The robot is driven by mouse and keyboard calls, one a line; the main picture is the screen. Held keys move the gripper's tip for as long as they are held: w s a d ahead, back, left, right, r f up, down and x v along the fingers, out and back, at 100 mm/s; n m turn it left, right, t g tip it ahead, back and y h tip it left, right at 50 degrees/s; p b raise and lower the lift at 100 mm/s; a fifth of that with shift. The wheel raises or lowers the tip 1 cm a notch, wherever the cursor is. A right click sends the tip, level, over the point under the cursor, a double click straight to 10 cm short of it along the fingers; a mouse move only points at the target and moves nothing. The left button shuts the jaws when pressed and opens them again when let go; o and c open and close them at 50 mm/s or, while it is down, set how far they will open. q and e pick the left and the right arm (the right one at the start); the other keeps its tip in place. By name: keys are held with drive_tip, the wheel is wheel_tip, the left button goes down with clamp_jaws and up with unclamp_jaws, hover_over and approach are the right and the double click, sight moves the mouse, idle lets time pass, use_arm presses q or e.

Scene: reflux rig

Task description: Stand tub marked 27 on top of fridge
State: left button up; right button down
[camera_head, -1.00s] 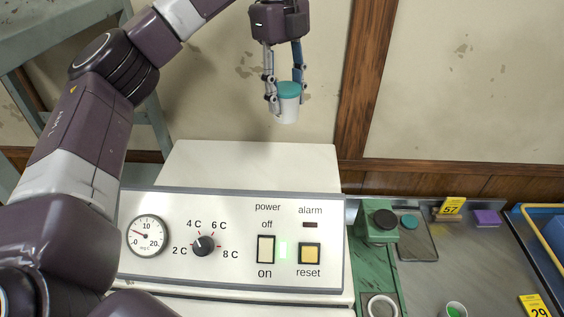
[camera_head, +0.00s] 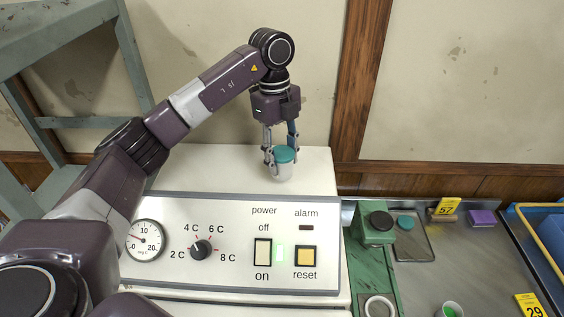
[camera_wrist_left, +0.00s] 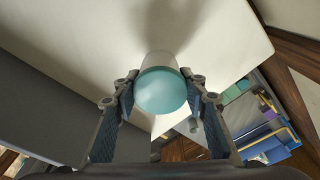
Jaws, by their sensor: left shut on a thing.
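A white tub with a teal lid (camera_head: 283,168) is upright between the fingers of my left gripper (camera_head: 281,153), which is shut on it. No number on the tub can be read. The tub is over the white top of the fridge (camera_head: 215,165), near its right part; whether its base touches the top I cannot tell. In the left wrist view the tub's teal lid (camera_wrist_left: 161,91) lies between the two fingers, with the pale fridge top (camera_wrist_left: 85,45) beyond. My right gripper is not in view.
The fridge's control panel (camera_head: 180,225) faces front with a dial, knob and switches. At right a bench holds a green device (camera_head: 375,222), number tags 57 (camera_head: 447,206) and 29 (camera_head: 532,305), and a purple block (camera_head: 482,217). A grey-green frame (camera_head: 60,45) stands at left. The fridge top around the tub is clear.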

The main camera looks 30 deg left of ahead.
use_arm(q)
drive_tip(key=shift+f, duration=1.25)
drive_tip(key=o, duration=1.2)
drive_tip(key=shift+c, duration=0.2)
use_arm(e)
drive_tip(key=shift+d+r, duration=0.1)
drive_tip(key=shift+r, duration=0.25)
use_arm(q)
drive_tip(key=shift+r, duration=0.15)
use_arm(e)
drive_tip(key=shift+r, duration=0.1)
